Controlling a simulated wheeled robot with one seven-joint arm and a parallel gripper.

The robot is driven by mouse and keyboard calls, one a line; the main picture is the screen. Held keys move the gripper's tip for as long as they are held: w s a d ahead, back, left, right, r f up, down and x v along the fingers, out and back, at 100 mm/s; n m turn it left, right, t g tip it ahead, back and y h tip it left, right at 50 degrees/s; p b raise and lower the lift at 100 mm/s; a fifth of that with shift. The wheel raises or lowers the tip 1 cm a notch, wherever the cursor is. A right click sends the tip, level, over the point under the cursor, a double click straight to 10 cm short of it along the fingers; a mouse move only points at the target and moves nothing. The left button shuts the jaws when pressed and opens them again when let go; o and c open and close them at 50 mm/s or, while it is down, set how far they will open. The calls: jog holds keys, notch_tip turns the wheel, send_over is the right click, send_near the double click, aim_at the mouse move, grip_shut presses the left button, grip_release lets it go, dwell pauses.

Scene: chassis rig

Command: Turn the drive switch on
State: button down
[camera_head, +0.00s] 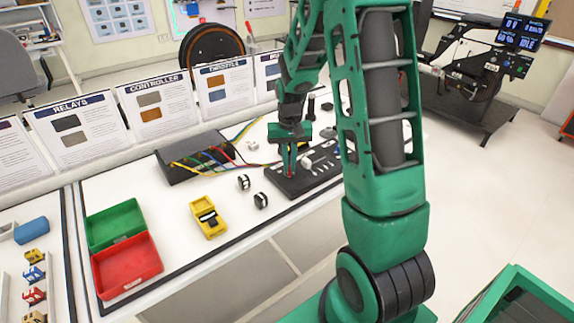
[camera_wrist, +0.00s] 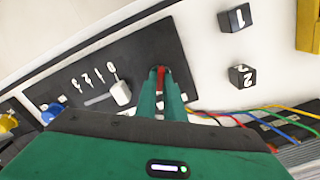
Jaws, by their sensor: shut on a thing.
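A black control panel (camera_head: 297,187) lies on the white bench, and it also shows in the wrist view (camera_wrist: 125,58). My gripper (camera_head: 290,168) points down at the panel's near-left end. In the wrist view, my gripper's green fingers (camera_wrist: 161,88) are closed around a small red switch (camera_wrist: 161,76) on the panel. Most of the switch is hidden between the fingers, so its position cannot be told. Beside it, a white lever knob (camera_wrist: 121,93) stands by a slot with a row of white numerals.
Two black-and-white numbered blocks (camera_head: 243,182) (camera_head: 261,200) stand left of the panel. Blue (camera_wrist: 50,112) and yellow parts lie past the panel's far end.

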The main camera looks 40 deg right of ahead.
jog(key=c, duration=1.9)
grip_release()
jog(key=shift+o, duration=0.2)
jog(key=shift+r, duration=0.15)
notch_tip(320, 180, up, 10)
jog(key=shift+r, duration=0.25)
jog(key=s+a+r, duration=0.1)
jog(key=s+r, duration=0.1)
jog(key=s, duration=1.2)
jog(key=s+a+r, duration=0.1)
jog(key=s+r, duration=0.1)
jog(key=s, duration=1.3)
jog(key=shift+s+a+m, duration=0.15)
jog(key=shift+a+m, duration=0.15)
